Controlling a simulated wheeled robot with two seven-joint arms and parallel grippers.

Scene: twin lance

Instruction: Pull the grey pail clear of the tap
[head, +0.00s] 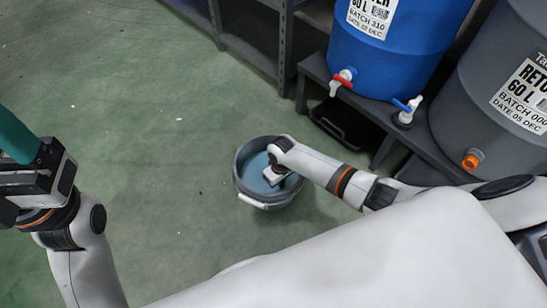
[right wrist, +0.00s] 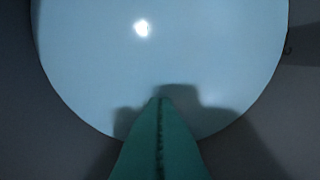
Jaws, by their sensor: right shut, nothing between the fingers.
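The grey pail (head: 241,183) stands upright on the green floor, with pale blue liquid inside and a white handle grip at its near side. My right arm reaches over its right rim. My right gripper (head: 270,178) is over or inside the pail's mouth; its fingertips are not clear there. In the right wrist view, its green fingers (right wrist: 160,102) are shut and empty in front of the round blue surface (right wrist: 160,65). A white tap with a red handle (head: 343,82) is on the blue drum, up and right of the pail. My left gripper (head: 15,138) is at the left edge, its teal fingers cut off.
A blue drum (head: 390,60) and a grey drum (head: 470,110) stand on a dark bench (head: 318,68) at right. A blue-handled tap (head: 405,112) is between them. A black tray (head: 340,125) lies below. Grey shelving (head: 250,50) stands behind. The floor (head: 150,130) left of the pail is clear.

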